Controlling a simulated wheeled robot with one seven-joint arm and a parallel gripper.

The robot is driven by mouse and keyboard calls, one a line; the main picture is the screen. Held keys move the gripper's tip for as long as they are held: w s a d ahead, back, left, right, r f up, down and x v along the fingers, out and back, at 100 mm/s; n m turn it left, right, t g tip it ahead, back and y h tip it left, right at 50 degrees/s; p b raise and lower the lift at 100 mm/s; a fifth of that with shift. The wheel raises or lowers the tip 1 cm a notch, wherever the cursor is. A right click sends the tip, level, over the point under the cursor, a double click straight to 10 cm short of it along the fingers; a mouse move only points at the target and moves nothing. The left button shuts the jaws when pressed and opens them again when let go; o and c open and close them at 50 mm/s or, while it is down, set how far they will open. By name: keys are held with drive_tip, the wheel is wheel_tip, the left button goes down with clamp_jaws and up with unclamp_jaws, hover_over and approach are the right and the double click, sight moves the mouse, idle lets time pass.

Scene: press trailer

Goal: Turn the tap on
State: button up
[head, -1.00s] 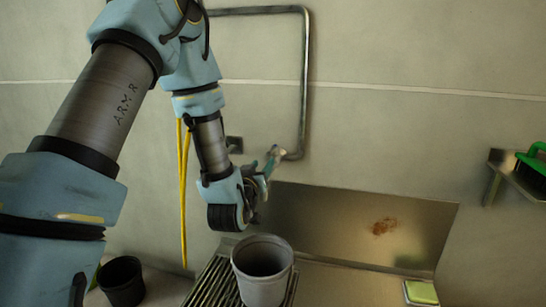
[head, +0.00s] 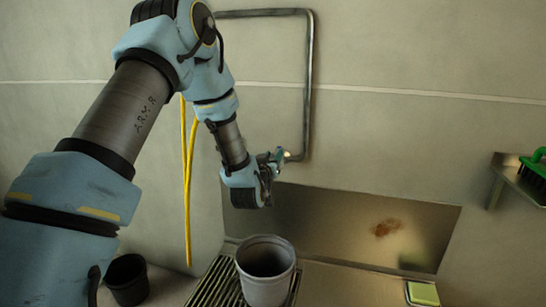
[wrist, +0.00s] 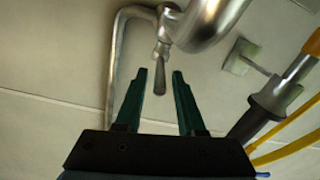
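The tap in the wrist view has a thick metal body (wrist: 205,22) and a small lever (wrist: 161,72) that hangs down from it. My gripper (wrist: 161,73) has two dark green fingers, apart and open. The lever's lower end appears between the fingertips, with a gap on each side; I cannot tell its depth. In the head view my gripper (head: 277,155) is at the lower end of the wall pipe (head: 308,85), and it and my wrist hide most of the tap.
A grey bucket (head: 266,287) stands on a slatted rack (head: 226,285) below my gripper. A black pot (head: 126,280) is at lower left. Yellow hoses (head: 188,190) hang beside my arm. A green brush (head: 535,165) lies on the right shelf (head: 515,180). A sponge (head: 422,293) lies at lower right.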

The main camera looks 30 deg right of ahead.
clamp_jaws()
idle(1.2)
